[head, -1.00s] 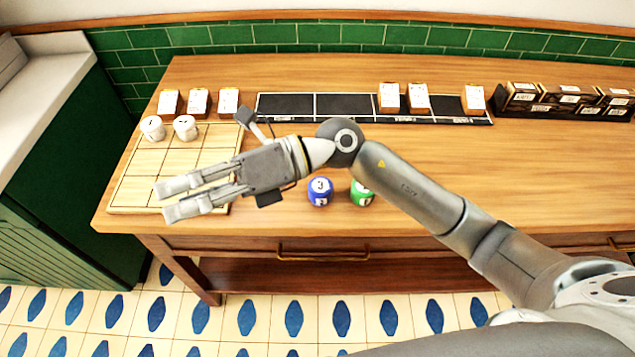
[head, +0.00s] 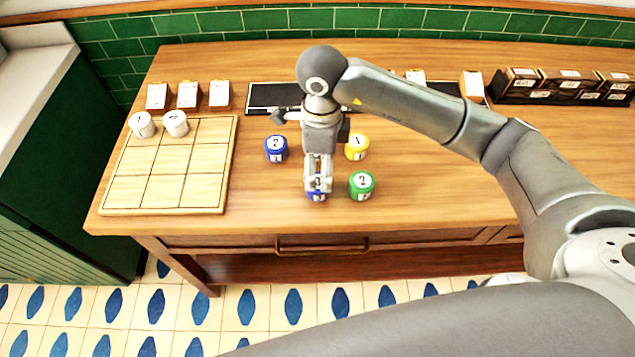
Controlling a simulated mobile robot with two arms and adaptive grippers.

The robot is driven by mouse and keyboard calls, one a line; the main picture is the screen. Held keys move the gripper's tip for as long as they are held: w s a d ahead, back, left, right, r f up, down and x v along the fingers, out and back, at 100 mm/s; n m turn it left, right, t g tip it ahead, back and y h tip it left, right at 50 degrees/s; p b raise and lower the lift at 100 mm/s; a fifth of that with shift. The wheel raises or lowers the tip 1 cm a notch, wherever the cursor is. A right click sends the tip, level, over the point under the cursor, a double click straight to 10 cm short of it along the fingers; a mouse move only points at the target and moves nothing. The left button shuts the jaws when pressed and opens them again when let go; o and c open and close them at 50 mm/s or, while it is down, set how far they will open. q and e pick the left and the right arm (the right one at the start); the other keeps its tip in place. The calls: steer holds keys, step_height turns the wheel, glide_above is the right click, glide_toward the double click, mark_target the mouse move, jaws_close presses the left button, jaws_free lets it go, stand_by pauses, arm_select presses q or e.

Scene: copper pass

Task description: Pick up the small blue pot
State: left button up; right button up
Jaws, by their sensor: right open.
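A blue pot (head: 310,196) stands near the table's front edge, mostly hidden by my right gripper (head: 318,187). That gripper points down at it with its fingers open, at or just above the pot's top; I cannot tell whether they touch it. Another blue pot (head: 276,150), with a 2 on its white lid, stands behind it to the left. Which pot is smaller is hard to tell. My left gripper is not in view.
A green pot (head: 362,187) stands close right of the gripper, and a yellow pot (head: 357,148) behind it. A wooden grid board (head: 160,190) at left holds two white pots (head: 176,123). Dark boxes (head: 545,85) stand back right. The table's right side is clear.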

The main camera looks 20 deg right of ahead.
mark_target(318, 188)
steer(key=shift+f, duration=0.85)
steer(key=f+p, duration=0.1)
steer(key=f, duration=0.2)
steer(key=f+p, duration=0.1)
steer(key=shift+s+a+f+p, duration=0.15)
steer(key=shift+s+f+p, duration=0.15)
steer(key=shift+f, duration=0.35)
steer(key=shift+w, duration=0.1)
steer(key=shift+c, duration=0.5)
steer(key=c, duration=1.1)
steer(key=shift+r, duration=0.1)
